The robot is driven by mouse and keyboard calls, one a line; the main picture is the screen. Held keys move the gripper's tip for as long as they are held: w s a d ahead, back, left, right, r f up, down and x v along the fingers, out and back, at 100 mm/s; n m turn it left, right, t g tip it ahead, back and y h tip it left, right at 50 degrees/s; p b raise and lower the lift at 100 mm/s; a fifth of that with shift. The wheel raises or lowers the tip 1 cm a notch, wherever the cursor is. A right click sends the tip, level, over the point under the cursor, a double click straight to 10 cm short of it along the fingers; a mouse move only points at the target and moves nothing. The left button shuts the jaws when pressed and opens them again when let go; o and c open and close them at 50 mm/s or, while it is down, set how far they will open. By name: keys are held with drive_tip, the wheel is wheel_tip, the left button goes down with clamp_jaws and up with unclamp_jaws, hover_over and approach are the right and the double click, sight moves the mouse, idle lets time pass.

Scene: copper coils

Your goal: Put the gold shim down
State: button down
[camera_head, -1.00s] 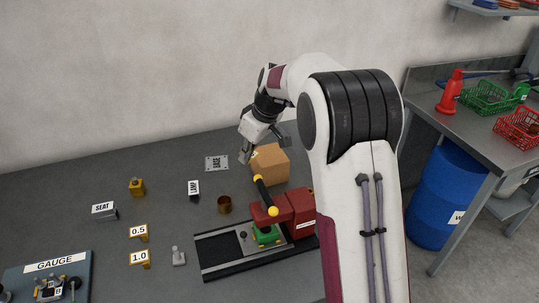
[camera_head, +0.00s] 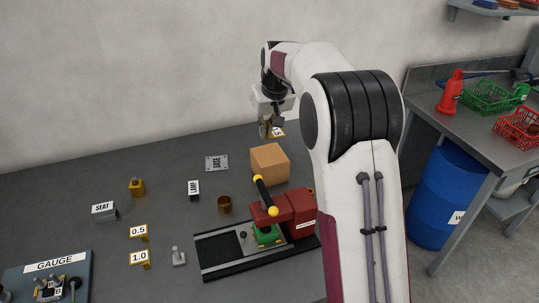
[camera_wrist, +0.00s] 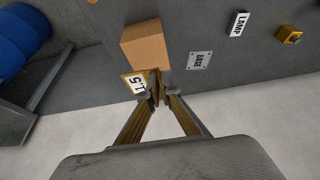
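The gold shim with a white 1.5 label (camera_wrist: 134,83) is between my gripper's fingertips (camera_wrist: 160,92) in the wrist view. My gripper is shut on it. In the head view, my gripper (camera_head: 266,130) is raised behind the cardboard box, and the gold shim (camera_head: 278,132) shows at its fingers, apart from the table. Two similar gold pieces, labelled 0.5 (camera_head: 138,231) and 1.0 (camera_head: 139,257), stand on the table at left.
A LAMP block (camera_head: 194,188), a copper cup (camera_head: 225,205) and a red-and-green fixture (camera_head: 290,212) are nearer. The GAUGE board (camera_head: 55,266) is front left. Bare table lies between them.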

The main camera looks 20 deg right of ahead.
idle(0.4)
hover_over(265, 163)
drive_tip(key=s, duration=0.2)
drive_tip(key=shift+w+f, duration=0.15)
drive_tip(key=shift+f, duration=1.45)
drive_tip(key=shift+w+f, duration=0.1)
drive_tip(key=shift+f, duration=1.45)
drive_tip(key=shift+f, duration=1.85)
drive_tip(key=shift+f, duration=0.1)
drive_tip(key=c, duration=2.3)
unclamp_jaws()
drive_tip(key=v, duration=1.1)
drive_tip(key=shift+w, duration=0.1)
drive_tip(key=shift+s+r, duration=0.3)
drive_tip(key=shift+r, duration=0.3)
